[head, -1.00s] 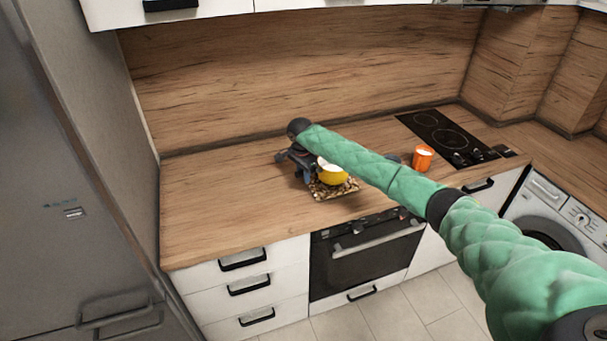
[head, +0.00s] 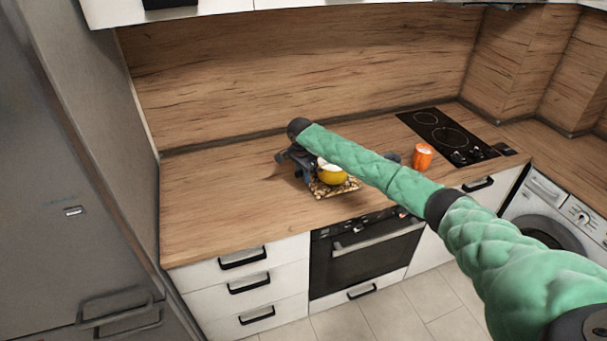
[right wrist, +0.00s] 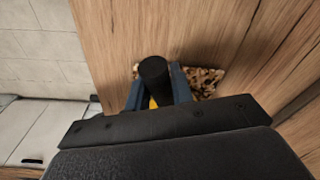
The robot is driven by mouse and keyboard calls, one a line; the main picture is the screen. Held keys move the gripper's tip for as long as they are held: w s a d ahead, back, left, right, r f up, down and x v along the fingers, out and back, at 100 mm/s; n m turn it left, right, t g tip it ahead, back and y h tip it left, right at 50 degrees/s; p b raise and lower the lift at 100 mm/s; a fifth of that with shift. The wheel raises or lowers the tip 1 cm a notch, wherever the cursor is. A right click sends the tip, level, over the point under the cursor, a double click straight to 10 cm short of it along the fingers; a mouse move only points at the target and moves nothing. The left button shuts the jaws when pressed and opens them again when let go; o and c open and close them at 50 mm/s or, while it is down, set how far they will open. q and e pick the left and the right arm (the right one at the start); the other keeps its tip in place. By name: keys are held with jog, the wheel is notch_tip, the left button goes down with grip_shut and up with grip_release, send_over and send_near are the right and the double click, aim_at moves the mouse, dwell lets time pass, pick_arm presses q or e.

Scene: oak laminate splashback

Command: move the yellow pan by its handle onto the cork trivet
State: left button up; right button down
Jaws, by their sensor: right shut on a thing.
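The yellow pan (head: 333,176) is over the cork trivet (head: 322,192) on the counter, partly hidden by my right arm. I cannot tell whether the pan rests on the trivet or hangs just above it. My right gripper (head: 301,172) is at the pan's left side. In the right wrist view the gripper (right wrist: 157,92) is shut on the pan's black handle (right wrist: 154,74). A little yellow of the pan (right wrist: 153,103) shows below the handle, and the speckled trivet (right wrist: 207,80) shows to the right. My left gripper is out of view.
An orange cup (head: 422,157) stands on the counter right of my forearm. A dark round thing (head: 393,158) is partly hidden behind the arm. The black hob (head: 443,134) is at the back right. The counter's left part (head: 215,205) is clear.

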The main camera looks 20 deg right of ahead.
jog(key=shift+f, duration=0.1)
dwell(0.3)
jog(key=c, duration=1.1)
grip_release()
jog(key=shift+c, duration=0.2)
jog(key=shift+s+a, duration=0.1)
jog(key=shift+a, duration=0.05)
jog(key=s+a, duration=0.2)
jog(key=a, duration=0.4)
jog(key=shift+s+a, duration=0.15)
jog(key=shift+s, duration=0.1)
notch_tip(320, 180, up, 7)
dwell(1.1)
